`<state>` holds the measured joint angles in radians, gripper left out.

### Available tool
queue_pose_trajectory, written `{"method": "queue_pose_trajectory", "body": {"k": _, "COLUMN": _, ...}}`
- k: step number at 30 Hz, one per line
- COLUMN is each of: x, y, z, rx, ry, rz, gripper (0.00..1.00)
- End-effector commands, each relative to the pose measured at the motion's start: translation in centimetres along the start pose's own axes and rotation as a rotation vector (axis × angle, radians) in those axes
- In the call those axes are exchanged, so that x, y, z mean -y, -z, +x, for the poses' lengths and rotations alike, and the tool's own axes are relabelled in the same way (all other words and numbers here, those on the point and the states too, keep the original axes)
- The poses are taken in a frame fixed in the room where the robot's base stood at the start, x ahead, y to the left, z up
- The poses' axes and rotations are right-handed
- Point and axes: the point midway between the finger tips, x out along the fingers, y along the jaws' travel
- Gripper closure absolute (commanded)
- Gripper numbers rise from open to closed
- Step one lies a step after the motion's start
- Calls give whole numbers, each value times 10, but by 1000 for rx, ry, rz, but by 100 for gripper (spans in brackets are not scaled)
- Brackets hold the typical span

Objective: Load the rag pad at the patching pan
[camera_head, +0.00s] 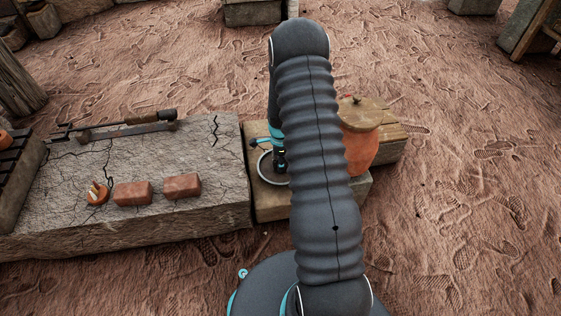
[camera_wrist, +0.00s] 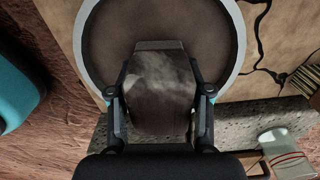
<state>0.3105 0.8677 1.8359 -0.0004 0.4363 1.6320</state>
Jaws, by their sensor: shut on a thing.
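My gripper (camera_wrist: 160,95) is shut on the rag pad (camera_wrist: 158,105), a dark brown block with a pale smear on its face, held between the two fingers in the wrist view. Behind it in that view is the round patching pan (camera_wrist: 236,28), with a grey rim and brown contents. The pad overlaps the pan's lower part; I cannot tell whether they touch. In the head view the pan's rim (camera_head: 263,170) shows left of my arm, on a pale block beside the stone slab. My arm hides much of the pan, and the pad is not clear there.
The cracked stone slab (camera_head: 75,190) on the left holds two red bricks (camera_head: 133,193) (camera_head: 182,186), a small orange piece (camera_head: 97,194) and a long tool (camera_head: 125,125). An orange pot (camera_head: 361,150) with a wooden lid stands right of my arm. Open sandy ground lies right.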

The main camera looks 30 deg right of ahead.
Motion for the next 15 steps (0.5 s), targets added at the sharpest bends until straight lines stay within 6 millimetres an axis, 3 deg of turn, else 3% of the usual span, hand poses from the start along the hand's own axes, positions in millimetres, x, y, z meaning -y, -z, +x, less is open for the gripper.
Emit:
{"method": "queue_pose_trajectory", "body": {"k": 8, "x": 0, "y": 0, "z": 0, "rx": 0, "ry": -1, "rz": 0, "gripper": 78}}
{"method": "queue_pose_trajectory", "body": {"k": 15, "x": 0, "y": 0, "z": -15, "rx": 0, "ry": -1, "rz": 0, "gripper": 78}}
